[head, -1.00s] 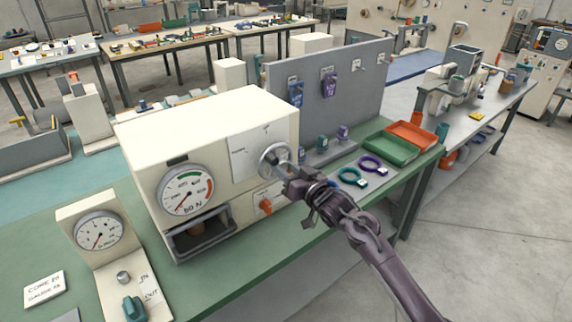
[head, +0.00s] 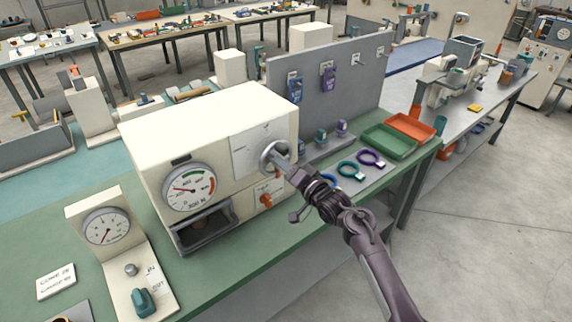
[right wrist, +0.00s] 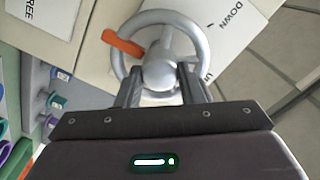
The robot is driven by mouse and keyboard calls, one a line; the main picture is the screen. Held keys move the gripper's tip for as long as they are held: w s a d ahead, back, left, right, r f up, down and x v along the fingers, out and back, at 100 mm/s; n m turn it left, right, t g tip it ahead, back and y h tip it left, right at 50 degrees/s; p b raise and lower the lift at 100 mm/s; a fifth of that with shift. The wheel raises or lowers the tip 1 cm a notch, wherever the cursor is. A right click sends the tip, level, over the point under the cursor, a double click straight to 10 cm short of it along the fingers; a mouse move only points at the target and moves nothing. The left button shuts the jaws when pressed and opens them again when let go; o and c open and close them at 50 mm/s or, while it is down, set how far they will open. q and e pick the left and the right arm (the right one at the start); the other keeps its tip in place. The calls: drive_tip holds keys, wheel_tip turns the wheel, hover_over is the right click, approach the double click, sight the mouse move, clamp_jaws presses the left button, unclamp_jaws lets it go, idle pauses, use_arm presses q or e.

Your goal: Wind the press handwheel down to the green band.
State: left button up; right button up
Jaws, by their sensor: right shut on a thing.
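The cream press (head: 210,115) stands on the green bench. Its silver handwheel (head: 274,155) is on the front face, beside a white label plate. My right gripper (head: 291,170) is shut on the handwheel. The right wrist view shows the wheel's round rim and hub (right wrist: 160,72), with my right fingers (right wrist: 160,92) at the hub end; the exact grip is partly hidden. The press gauge (head: 189,188) has a green band at the top and a red band at the right. Its red needle points left, short of the green band. My left gripper is not in view.
A smaller gauge stand (head: 106,228) is at left. Coloured rings (head: 370,158) and green and orange trays (head: 390,141) lie to the right.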

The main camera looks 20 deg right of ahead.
idle(0.5)
drive_tip(key=o, duration=1)
drive_tip(key=b+v, duration=0.2)
drive_tip(key=v, duration=0.6)
drive_tip(key=shift+w, duration=0.1)
